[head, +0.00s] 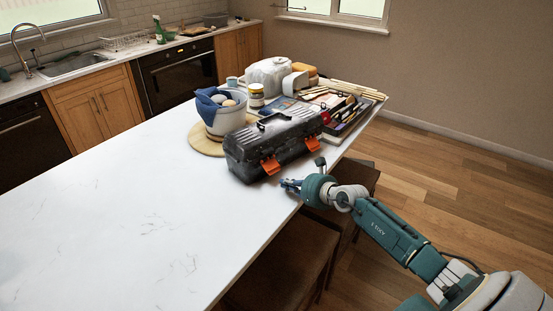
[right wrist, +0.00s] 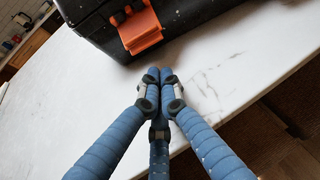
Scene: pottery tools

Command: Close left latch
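A dark grey toolbox (head: 272,143) with a ribbed lid stands on the white counter near its right edge. The left latch (head: 270,165) is orange and sits on the toolbox front. It also shows in the right wrist view (right wrist: 140,30), at the top, with its flap sticking out from the front. A second orange latch (head: 312,143) is further right. My right gripper (head: 289,184) is low over the counter, in front of the left latch and apart from it. Its blue fingers (right wrist: 160,78) are together and hold nothing visible. My left gripper is not in view.
The counter (head: 130,215) to the left is clear. Stools stand below the near edge.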

